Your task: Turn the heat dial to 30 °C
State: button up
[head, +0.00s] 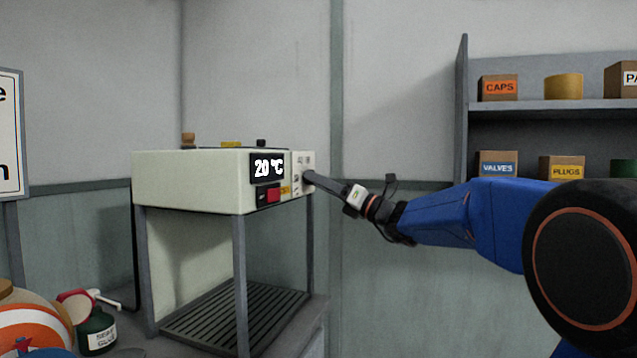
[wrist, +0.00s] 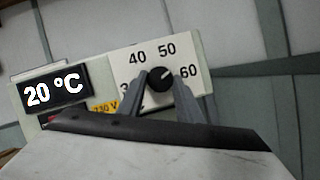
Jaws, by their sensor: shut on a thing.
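The heat dial (wrist: 160,76) is a round black knob on a white scale plate (wrist: 130,65) marked 40, 50 and 60, with a 3 partly hidden at the left. A light mark on the knob points up and to the right, between 50 and 60 in the tilted wrist view. The display (wrist: 56,88) reads 20 °C, and it reads the same in the head view (head: 267,168). My gripper (wrist: 160,82) has one finger on each side of the dial and is shut on it. In the head view my gripper (head: 310,178) reaches the machine's right side and hides the dial.
The cream press housing (head: 190,182) stands on grey legs above a slatted base (head: 225,318). A red switch (head: 272,195) sits below the display. Shelves with boxes (head: 498,88) stand at the right. A green bottle (head: 97,335) and a striped ball (head: 35,330) are at lower left.

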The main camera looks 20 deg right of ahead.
jog(key=shift+w+d+r+n+g+h, duration=0.2)
jog(key=shift+n+g, duration=1.6)
jog(key=shift+n, duration=4.1)
jog(key=shift+w+d+r+n+g+h, duration=0.25)
jog(key=shift+n+g, duration=1.55)
jog(key=shift+n, duration=4.1)
jog(key=shift+a+r+n+g+h, duration=0.2)
jog(key=shift+n+g, duration=1.6)
jog(key=shift+n, duration=4.1)
jog(key=shift+d+r, duration=0.1)
jog(key=shift+d, duration=0.05)
jog(key=o, duration=1)
jog(key=shift+o, duration=0.2)
